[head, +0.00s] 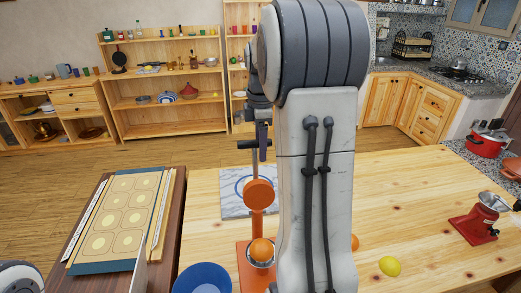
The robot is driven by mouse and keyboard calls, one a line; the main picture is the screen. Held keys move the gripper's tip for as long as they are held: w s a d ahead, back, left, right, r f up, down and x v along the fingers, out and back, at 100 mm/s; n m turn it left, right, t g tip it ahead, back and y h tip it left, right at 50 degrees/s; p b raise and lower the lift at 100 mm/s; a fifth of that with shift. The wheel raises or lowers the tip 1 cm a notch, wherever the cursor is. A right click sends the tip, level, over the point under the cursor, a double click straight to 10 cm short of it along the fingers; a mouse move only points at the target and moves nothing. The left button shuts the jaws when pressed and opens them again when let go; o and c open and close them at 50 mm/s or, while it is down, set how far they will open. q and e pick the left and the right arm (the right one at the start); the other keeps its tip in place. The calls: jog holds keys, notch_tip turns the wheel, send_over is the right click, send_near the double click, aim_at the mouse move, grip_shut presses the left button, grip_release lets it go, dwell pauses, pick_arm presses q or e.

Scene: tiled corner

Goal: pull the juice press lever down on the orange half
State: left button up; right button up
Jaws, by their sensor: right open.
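The press lever (240,144) looks like a dark bar near the top of the post. My right gripper (262,142) is open beside this bar, its dark fingers pointing down. My arm hides part of the press, so contact with the lever is unclear. My left gripper is out of view.
A blue bowl (203,279) is left of the press. A lemon (390,266) and part of another orange (355,242) lie to the right. A red grinder (474,229) stands farther right. A marble board (234,201) lies behind. The right tabletop (420,190) is mostly clear.

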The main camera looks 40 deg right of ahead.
aim_at(257, 179)
jog(key=shift+f, duration=1.25)
jog(key=shift+w, duration=0.1)
grip_shut()
dwell(0.4)
